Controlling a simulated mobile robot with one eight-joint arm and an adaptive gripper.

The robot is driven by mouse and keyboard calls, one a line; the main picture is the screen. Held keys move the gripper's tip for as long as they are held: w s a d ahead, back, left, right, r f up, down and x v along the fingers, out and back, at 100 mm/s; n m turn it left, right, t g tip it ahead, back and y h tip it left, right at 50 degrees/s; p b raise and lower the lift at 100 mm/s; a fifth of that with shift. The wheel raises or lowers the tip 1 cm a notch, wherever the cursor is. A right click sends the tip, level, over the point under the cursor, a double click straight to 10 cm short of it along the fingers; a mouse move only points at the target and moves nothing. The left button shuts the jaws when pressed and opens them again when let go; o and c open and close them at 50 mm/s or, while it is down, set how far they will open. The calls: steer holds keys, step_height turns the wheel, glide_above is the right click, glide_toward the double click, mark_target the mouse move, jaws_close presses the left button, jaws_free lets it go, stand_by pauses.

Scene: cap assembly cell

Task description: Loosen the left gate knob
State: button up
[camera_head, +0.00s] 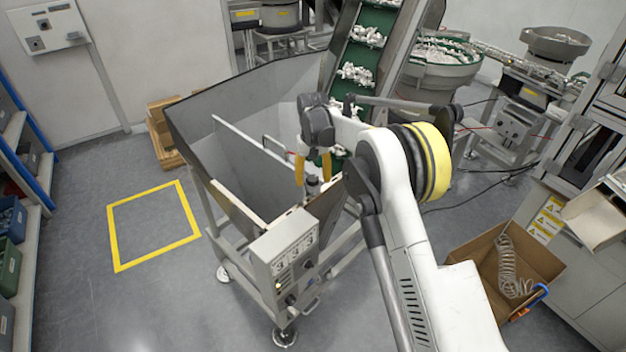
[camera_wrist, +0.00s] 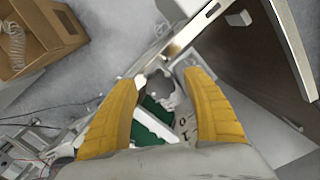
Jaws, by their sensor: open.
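My gripper (camera_head: 313,172) hangs over the front edge of the grey hopper (camera_head: 240,140), its two yellow fingers pointing down and apart. A small grey, dark-topped knob-like part (camera_head: 312,185) stands at the hopper's rim, just below and between the fingertips. In the wrist view my gripper (camera_wrist: 161,80) is open, and a grey rounded part (camera_wrist: 161,90) shows between the fingers, apparently the same knob. I cannot tell whether the fingers touch it, or whether it is the left one. A second knob is not clearly visible; my arm hides part of the hopper's right side.
A control box (camera_head: 285,252) with knobs is on the hopper's front. A green cleated conveyor (camera_head: 358,60) rises behind. A cardboard box (camera_head: 478,262) with a coiled hose stands at right. The floor inside the yellow outline (camera_head: 150,225) is clear.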

steer(key=c, duration=1.2)
